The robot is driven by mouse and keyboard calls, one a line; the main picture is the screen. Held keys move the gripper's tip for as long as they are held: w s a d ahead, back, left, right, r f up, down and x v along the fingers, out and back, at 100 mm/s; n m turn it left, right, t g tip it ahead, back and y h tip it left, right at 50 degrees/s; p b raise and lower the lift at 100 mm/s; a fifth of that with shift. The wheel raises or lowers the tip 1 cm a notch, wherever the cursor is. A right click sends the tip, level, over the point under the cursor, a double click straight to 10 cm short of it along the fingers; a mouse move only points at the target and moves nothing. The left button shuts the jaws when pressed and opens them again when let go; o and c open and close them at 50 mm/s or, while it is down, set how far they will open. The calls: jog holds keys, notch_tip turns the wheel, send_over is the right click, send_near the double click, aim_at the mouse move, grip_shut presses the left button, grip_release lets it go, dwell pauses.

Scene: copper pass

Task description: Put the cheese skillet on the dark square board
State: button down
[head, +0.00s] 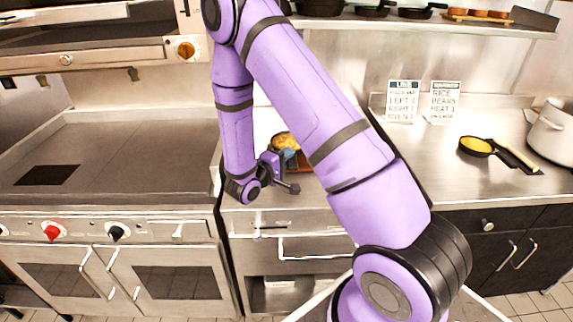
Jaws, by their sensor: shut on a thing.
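A pan with lumpy yellow-brown food (285,141), apparently the cheese skillet, is at the counter's left end, partly hidden by my arm. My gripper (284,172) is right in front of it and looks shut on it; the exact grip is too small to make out. I cannot tell whether the pan is lifted or resting. A dark square (47,175), apparently the board, lies flat on the grey cooktop at the far left, well apart from my gripper. It looks bare.
Another small black skillet with smooth yellow contents (476,146) stands on the right counter, near a pale pot (552,132). Two signs (403,101) stand at the back wall. A shelf with pans (415,12) hangs above. The cooktop (130,165) around the dark square is clear.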

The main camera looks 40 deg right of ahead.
jog(key=shift+a+f, duration=0.1)
jog(key=shift+f, duration=1.3)
jog(key=c, duration=1.1)
grip_release()
